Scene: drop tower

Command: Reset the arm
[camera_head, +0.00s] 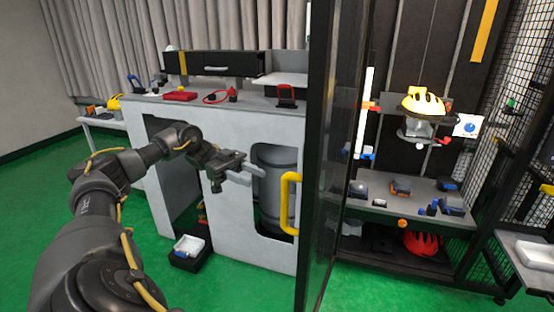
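My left arm comes in from the lower left. Its gripper (249,167) is in front of the white workbench, below the bench top and left of the yellow handle (290,203). The two grey fingers look apart, with nothing between them. The drop tower (420,125) stands at the right behind a dark-framed door; a yellow helmet (423,102) sits high on its carriage. My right gripper is not in view.
The white workbench (240,125) carries a red case (180,96), a red cable and a black drawer unit (213,63). A black bin (189,252) is on the green floor. The dark door frame (327,150) stands upright right of my gripper.

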